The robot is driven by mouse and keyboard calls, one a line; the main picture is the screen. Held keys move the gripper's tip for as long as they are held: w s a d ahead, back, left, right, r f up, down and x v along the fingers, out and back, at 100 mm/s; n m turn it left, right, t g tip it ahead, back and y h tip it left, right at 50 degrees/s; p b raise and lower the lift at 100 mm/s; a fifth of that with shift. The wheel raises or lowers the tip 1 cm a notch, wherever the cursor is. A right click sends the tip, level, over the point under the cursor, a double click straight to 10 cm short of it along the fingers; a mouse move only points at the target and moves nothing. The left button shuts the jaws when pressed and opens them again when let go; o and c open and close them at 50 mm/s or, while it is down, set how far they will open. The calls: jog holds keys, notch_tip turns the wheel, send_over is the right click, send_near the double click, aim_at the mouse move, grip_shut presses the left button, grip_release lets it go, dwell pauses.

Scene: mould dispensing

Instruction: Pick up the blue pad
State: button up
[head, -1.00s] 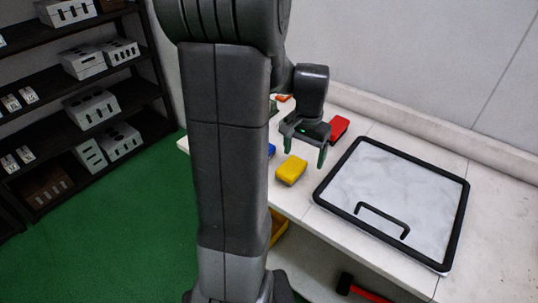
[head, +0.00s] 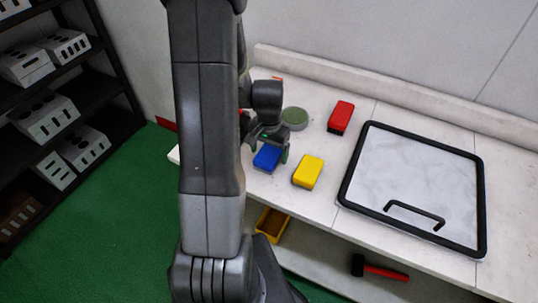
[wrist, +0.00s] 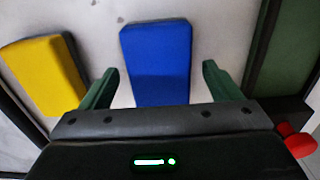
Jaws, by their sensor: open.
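The blue pad (head: 267,157) lies on the white table near its left end, partly hidden by my gripper in the head view. In the wrist view the blue pad (wrist: 157,62) is upright in the picture, in line with the space between my two green fingers. My gripper (head: 268,147) is open and empty over the pad in the head view. In the wrist view my gripper (wrist: 160,88) has its fingers apart on either side of the pad's near end. I cannot tell how high above the pad it is.
A yellow pad (head: 308,171) lies right of the blue one, also left in the wrist view (wrist: 44,75). A red pad (head: 340,117) and a round green object (head: 294,118) lie behind. A black-framed board (head: 480,200) is at right. A hammer (head: 378,269) rests below.

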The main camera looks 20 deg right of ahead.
aim_at(269, 152)
jog(key=shift+f, duration=0.55)
jog(key=c, duration=1.1)
jog(key=shift+r, duration=0.1)
notch_tip(269, 152, up, 10)
jog(key=shift+f+b, duration=0.1)
jog(key=shift+b, duration=0.35)
jog(key=o, duration=0.4)
jog(key=shift+c, duration=1.4)
